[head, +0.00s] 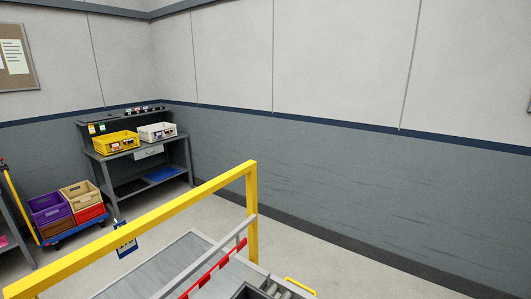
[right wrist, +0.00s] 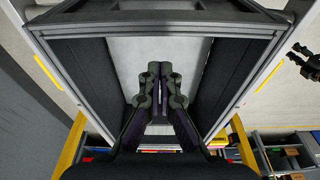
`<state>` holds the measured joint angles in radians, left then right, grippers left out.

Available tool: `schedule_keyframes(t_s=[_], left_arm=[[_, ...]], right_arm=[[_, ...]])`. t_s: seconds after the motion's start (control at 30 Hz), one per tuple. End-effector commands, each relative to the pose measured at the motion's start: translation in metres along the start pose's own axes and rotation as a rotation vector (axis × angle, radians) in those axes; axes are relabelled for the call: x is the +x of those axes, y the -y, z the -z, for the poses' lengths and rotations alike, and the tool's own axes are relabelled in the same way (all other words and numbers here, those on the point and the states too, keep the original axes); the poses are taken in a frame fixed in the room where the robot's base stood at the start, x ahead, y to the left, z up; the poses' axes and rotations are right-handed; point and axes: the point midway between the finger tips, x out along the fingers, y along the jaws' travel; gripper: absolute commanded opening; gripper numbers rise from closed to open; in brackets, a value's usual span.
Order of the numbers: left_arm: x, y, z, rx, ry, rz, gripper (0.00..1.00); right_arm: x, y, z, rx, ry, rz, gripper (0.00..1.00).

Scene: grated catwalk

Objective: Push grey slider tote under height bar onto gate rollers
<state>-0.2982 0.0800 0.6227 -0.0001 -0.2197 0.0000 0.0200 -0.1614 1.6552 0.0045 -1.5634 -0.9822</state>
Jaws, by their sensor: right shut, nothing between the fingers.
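The yellow height bar (head: 130,228) crosses the lower head view, with a blue sign (head: 124,240) hanging from it. Below it is the gate, with grey rails and rollers (head: 278,291). A dark corner, apparently the grey slider tote (head: 248,292), shows at the bottom edge; most of it is cut off. In the right wrist view, my right gripper (right wrist: 153,70) is shut and empty over a pale surface between dark walls. A dark rim (right wrist: 160,15) above it may be the tote's. A dark gripper-like part (right wrist: 304,62), probably my left gripper, shows at the right edge.
A workbench (head: 150,155) with a yellow bin (head: 116,143) and a white bin (head: 157,132) stands at the back left. A blue cart (head: 78,228) with several crates is left of it. The floor along the right wall is clear.

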Motion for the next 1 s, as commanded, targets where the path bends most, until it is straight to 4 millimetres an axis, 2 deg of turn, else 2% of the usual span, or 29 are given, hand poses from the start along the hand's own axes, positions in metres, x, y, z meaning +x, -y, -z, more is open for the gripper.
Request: schedule_keyframes(t_s=[0.37, 0.87, 1.0], left_arm=[[0.003, 0.000, -0.002, 0.000, 0.003, 0.000, 0.35], [0.024, -0.002, -0.006, 0.000, 0.005, 0.000, 0.35], [0.025, -0.002, -0.006, 0.000, 0.006, 0.000, 0.35]], right_arm=[[0.004, 0.000, -0.001, 0.000, 0.000, 0.001, 0.00], [0.050, 0.000, -0.010, 0.000, 0.001, 0.001, 0.00], [0.054, 0.000, -0.011, 0.000, -0.001, 0.000, 0.00]])
